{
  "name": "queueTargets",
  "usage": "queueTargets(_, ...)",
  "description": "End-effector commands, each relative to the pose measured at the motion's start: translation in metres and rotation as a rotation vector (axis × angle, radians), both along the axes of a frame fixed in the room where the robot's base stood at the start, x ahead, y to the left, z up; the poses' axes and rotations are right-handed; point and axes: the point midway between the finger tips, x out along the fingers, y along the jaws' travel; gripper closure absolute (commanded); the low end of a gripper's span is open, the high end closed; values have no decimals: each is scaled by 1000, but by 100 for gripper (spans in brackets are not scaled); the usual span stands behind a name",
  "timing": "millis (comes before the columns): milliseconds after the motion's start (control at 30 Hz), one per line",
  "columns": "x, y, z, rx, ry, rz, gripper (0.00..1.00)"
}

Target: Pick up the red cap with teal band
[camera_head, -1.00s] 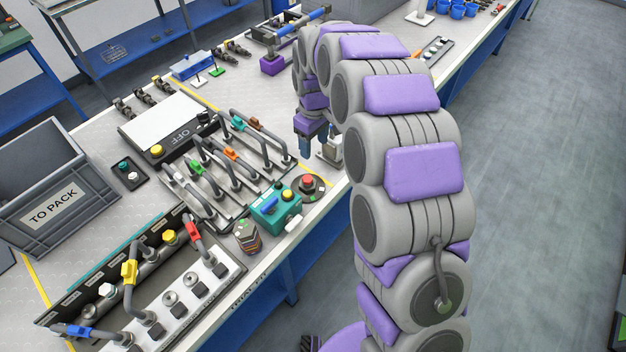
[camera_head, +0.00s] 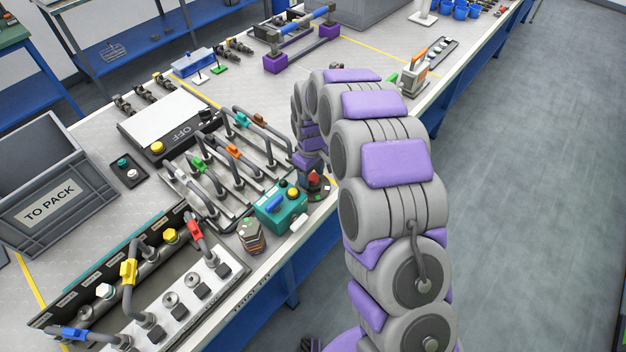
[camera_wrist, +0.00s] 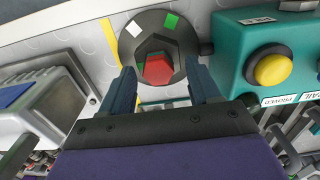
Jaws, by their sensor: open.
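A red cap (camera_wrist: 158,70) with a hexagonal top sits on a round dark base (camera_wrist: 178,50) with green and white marks in the wrist view. The cap also shows in the head view (camera_head: 314,179), near the bench's front edge and partly hidden by my arm. My gripper (camera_wrist: 161,80) is open, with one blue-grey finger on each side of the cap in the picture. Nothing is held between the fingers. I cannot tell how far the fingertips are above the cap.
A teal control box (camera_head: 279,208) with a yellow button stands close beside the cap. A rack of bent pipes (camera_head: 228,165) lies behind it.

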Motion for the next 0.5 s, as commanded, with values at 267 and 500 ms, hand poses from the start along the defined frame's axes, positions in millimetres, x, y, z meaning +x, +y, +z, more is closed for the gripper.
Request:
queueTargets(267,0,-9,-1,8,1,-1,41)
queueTargets(500,0,-7,-2,7,1,-1,64)
